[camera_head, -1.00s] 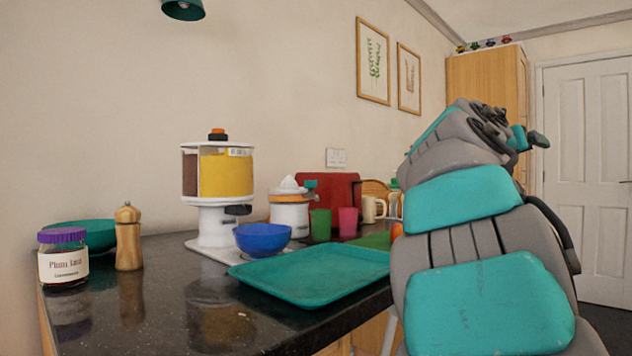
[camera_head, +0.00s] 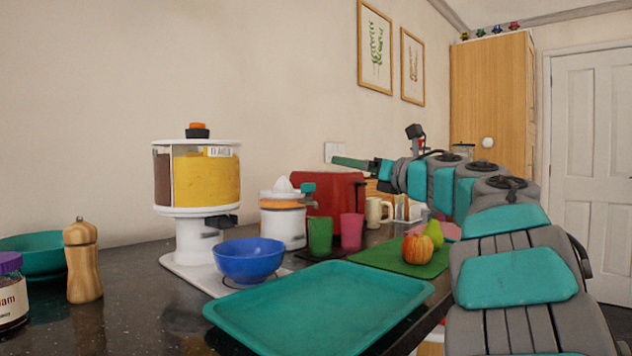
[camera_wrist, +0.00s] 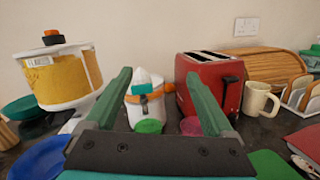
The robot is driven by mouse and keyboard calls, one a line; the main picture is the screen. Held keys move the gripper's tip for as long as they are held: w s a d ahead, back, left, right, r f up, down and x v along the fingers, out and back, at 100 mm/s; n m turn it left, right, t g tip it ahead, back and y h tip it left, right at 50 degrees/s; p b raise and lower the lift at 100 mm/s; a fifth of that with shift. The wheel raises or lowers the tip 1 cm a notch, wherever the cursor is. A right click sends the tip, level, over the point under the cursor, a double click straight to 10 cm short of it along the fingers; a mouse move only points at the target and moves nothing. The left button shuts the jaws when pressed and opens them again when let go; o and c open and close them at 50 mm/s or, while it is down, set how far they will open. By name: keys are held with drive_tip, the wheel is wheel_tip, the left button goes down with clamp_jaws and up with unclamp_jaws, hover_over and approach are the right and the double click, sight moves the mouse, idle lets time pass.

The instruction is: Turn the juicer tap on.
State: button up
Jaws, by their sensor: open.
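The juicer (camera_head: 283,226) is white with an orange band and a pale cone on top. It stands on the counter between the cereal dispenser and the red toaster. A small teal part, which looks like its tap (camera_head: 308,188), sticks out on its right side. In the wrist view the juicer (camera_wrist: 147,108) stands ahead between my fingers, with the tap (camera_wrist: 143,98) at its front. My gripper (camera_head: 345,162) is open and empty, raised in front of the toaster and to the right of the juicer. Its two green fingers (camera_wrist: 159,73) are apart, touching nothing I can see.
A green cup (camera_head: 320,236) and a pink cup (camera_head: 351,232) stand right of the juicer, before the toaster (camera_head: 335,194). A blue bowl (camera_head: 250,262) sits by the cereal dispenser (camera_head: 197,235). A teal tray (camera_head: 320,308) and fruit on a green board (camera_head: 385,259) lie nearer.

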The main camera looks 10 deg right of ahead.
sight(310, 184)
drive_tip(key=w+a+f+n+g, duration=0.1)
drive_tip(key=w+a, duration=0.1)
drive_tip(key=w+a+f+n+g+y+p, duration=0.1)
drive_tip(key=w+a+f, duration=0.1)
drive_tip(key=a, duration=0.1)
drive_tip(key=w+a+f+n+y, duration=0.1)
drive_tip(key=w+a+n, duration=0.1)
drive_tip(key=shift+w+a+f+g+p, duration=0.15)
drive_tip(key=shift+a+f+g+p, duration=0.15)
drive_tip(key=shift+g+p, duration=0.1)
drive_tip(key=shift+c, duration=0.3)
